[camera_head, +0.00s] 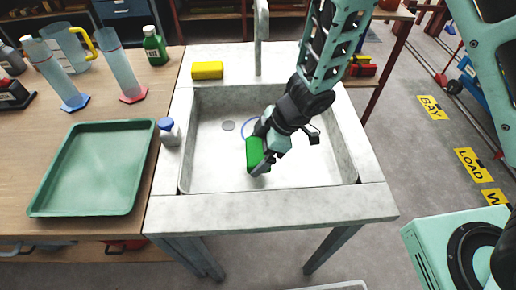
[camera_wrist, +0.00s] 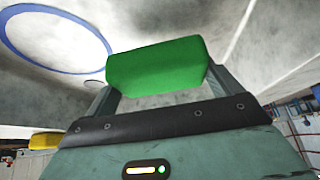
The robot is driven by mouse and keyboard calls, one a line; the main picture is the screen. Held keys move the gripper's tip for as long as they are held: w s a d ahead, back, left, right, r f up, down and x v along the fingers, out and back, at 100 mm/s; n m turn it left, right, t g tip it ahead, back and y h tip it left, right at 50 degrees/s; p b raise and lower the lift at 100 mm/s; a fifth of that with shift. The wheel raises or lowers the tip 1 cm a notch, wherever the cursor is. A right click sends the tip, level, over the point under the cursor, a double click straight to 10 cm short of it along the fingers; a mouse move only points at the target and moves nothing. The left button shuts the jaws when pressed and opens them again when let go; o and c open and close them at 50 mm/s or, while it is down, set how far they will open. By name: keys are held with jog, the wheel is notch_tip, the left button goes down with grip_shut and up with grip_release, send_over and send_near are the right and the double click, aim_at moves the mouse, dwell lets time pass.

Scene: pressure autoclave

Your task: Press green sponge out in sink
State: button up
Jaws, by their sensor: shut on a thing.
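The green sponge (camera_head: 255,154) is held inside the sink basin (camera_head: 310,172), left of its middle. My gripper (camera_head: 262,156) is shut on it from the right and above. In the wrist view the green sponge (camera_wrist: 157,66) spans the gap between my two fingers. I cannot tell whether the sponge touches the basin floor or how far it is squeezed.
A yellow sponge (camera_head: 207,70) lies on the sink's back left rim, left of the faucet (camera_head: 260,40). A small blue-capped bottle (camera_head: 169,132) stands on the left rim. A green tray (camera_head: 50,209), cylinders and a green bottle (camera_head: 155,47) stand on the left bench. The basin's right part is clear.

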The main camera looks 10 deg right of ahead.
jog(key=shift+r+p, duration=1.75)
jog(key=shift+r, duration=0.05)
